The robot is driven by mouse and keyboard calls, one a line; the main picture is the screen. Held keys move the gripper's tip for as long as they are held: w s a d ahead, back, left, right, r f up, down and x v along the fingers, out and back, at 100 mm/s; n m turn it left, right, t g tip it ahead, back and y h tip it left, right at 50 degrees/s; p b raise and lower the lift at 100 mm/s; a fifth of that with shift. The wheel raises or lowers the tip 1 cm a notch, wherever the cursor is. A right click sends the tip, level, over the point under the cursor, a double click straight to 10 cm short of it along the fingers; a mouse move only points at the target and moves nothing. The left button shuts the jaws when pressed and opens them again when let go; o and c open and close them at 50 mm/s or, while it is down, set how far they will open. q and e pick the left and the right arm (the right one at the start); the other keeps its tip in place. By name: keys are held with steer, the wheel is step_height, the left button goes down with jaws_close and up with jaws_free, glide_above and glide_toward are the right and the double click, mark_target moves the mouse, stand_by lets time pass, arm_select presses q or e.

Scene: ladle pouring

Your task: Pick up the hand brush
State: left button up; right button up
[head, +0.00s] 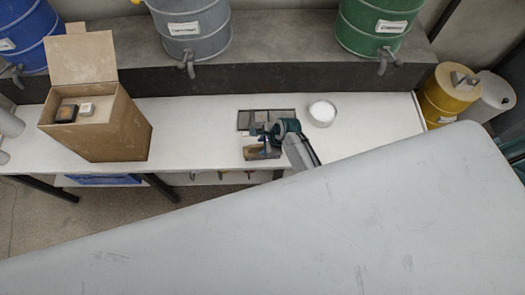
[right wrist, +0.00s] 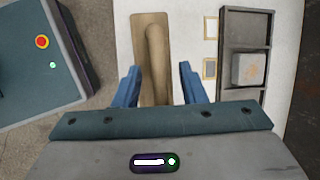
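The hand brush (right wrist: 156,60), seen in the right wrist view, is brown and wooden with a rounded handle along its middle. It lies on the white bench top. In the head view a brown part of it (head: 262,153) shows at the bench's front edge, partly hidden by my right gripper (head: 266,138). In the right wrist view my right gripper (right wrist: 160,85) is open, with one blue finger on each side of the handle and gaps between. Whether the fingers are down at handle height is hard to tell. My left gripper is not in view.
A grey compartment tray (head: 246,120) lies just behind the gripper, with a white bowl (head: 322,113) to its right. An open cardboard box (head: 122,128) stands on the left of the bench. Drums, including a green one (head: 375,25), stand on the raised ledge behind.

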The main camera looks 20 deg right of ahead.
steer(key=shift+c, duration=0.5)
jaws_close()
steer(key=shift+r, duration=0.2)
steer(key=shift+r, duration=0.55)
step_height(320, 180, up, 2)
steer(key=shift+b, duration=0.6)
steer(key=s+d+b, duration=0.1)
steer(key=s+d, duration=0.3)
steer(key=s, duration=0.3)
steer(key=s+d+r+b, duration=0.1)
steer(key=s+d+b, duration=0.1)
steer(key=s+d, duration=0.2)
steer(key=s, duration=0.3)
steer(key=shift+r, duration=0.3)
